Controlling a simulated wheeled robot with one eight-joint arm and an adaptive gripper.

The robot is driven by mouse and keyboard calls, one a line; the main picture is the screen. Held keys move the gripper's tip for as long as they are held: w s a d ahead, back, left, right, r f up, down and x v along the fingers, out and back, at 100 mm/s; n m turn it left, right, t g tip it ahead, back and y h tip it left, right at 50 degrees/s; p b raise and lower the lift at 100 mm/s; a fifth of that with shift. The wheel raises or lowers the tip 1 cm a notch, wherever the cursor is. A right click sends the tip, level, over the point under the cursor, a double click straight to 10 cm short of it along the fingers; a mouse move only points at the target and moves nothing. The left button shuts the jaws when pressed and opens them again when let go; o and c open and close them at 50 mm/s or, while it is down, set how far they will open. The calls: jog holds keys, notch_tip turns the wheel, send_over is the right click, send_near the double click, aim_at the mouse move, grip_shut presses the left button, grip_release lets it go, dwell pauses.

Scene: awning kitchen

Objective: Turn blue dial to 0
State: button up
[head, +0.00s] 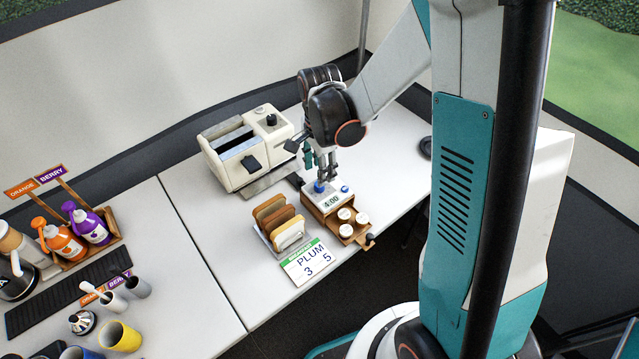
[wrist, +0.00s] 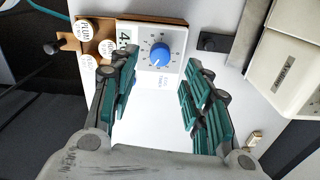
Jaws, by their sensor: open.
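The blue dial (wrist: 160,54) sits on a white panel with a printed scale around it. Its pointer is too small to read for sure. In the head view the blue dial (head: 319,187) shows on top of a small wood-and-white timer box (head: 314,198), whose display reads 4:00. A second small blue part (head: 345,189) is to its right on the box. My gripper (head: 321,178) is right above the dial, pointing down. In the wrist view my gripper (wrist: 157,82) is open and empty, with one finger on each side and the dial between and just past the tips.
White-capped jars (head: 347,214) stand in the box's wooden rack. A toaster (head: 250,148) is behind left, a rack of bread slices (head: 279,223) left, and a PLUM 3 5 card (head: 305,262) in front.

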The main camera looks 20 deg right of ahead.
notch_tip(320, 180, down, 6)
jog(key=shift+r+b, duration=0.15)
jog(key=shift+b, duration=0.6)
jog(key=shift+c, duration=0.3)
grip_shut()
